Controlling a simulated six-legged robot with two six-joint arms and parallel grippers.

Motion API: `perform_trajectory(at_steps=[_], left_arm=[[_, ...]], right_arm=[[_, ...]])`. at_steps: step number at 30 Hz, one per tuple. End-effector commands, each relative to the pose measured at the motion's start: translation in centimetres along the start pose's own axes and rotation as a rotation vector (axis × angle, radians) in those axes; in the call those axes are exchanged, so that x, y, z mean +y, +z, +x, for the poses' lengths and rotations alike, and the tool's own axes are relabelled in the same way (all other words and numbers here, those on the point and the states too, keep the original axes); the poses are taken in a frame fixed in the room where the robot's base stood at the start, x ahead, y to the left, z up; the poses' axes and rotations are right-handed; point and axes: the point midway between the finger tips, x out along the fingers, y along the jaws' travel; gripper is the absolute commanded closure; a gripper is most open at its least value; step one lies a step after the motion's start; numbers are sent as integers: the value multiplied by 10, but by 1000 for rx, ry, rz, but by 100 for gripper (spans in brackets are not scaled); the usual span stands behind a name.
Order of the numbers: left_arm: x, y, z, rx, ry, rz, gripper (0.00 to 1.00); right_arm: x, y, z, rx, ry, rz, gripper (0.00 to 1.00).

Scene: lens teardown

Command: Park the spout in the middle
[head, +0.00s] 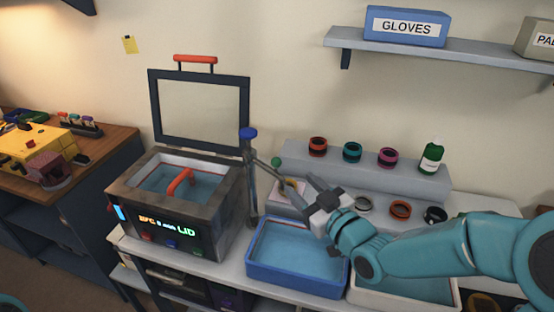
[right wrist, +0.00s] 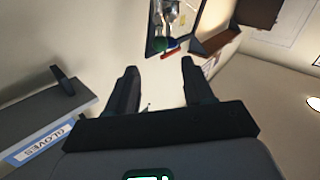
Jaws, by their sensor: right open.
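The spout (head: 268,165) is a thin grey pipe on an upright post with a blue knob (head: 248,133) on top. It reaches from the post toward the right, over the back of the blue tray (head: 258,284). My left gripper is out of view.
A cleaner tank (head: 175,205) with its lid (head: 200,108) raised stands left of the post. A white tray (head: 358,297) is right of the blue one. A stepped rack (head: 370,172) holds coloured rings and a green bottle (head: 432,157). A wall shelf (head: 440,48) hangs above.

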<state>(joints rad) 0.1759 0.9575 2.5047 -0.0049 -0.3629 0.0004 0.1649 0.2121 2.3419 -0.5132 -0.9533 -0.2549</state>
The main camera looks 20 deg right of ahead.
Motion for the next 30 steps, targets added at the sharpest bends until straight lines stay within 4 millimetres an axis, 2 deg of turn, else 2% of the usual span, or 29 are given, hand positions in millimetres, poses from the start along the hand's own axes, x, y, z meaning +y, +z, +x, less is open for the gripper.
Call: perform_trajectory(at_steps=[1,6,12,18,27,28,30], left_arm=[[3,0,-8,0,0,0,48],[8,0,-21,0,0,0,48],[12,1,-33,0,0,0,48],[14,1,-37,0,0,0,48],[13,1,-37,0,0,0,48],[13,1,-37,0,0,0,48],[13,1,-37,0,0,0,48]], right_arm=[[-1,-3,13,-1,-4,0,48],[0,-3,54,-2,-2,1,48],[1,-2,93,-2,2,0,48],[1,0,112,-2,2,0,48],[1,1,115,-2,3,0,48],[1,1,114,-2,3,0,55],[1,1,114,-2,3,0,78]])
